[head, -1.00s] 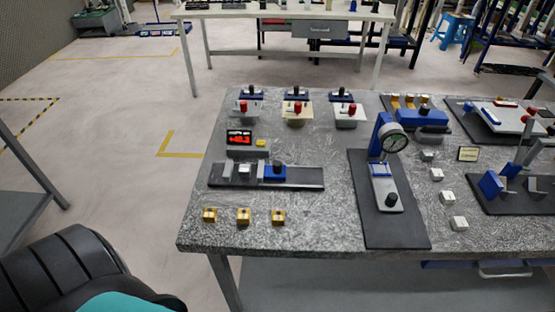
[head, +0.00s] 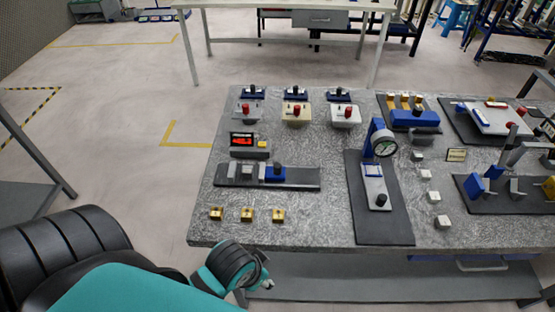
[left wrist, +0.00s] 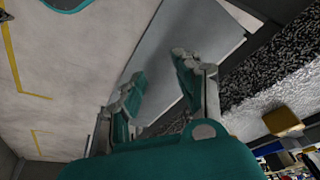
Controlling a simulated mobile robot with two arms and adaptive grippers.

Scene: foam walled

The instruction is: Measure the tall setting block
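Three small brass-coloured blocks (head: 247,214) stand in a row near the front left of the speckled table; I cannot tell which block is the tall setting block. One brass-coloured block also shows at the right of the left wrist view (left wrist: 282,120). Behind the row is a sliding gauge with a blue carriage (head: 276,172) on a dark rail, and a red-lit readout (head: 243,140). A dial gauge on a blue stand (head: 384,146) is to the right. My left gripper (head: 266,284) is off the table's front edge; its fingers (left wrist: 160,80) are apart and empty. My right gripper is out of view.
Several pale blocks (head: 425,174) stand right of the dial stand. Fixtures with red knobs (head: 296,112) line the back. A grey lower shelf (head: 390,280) lies under the table. Floor to the left is open.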

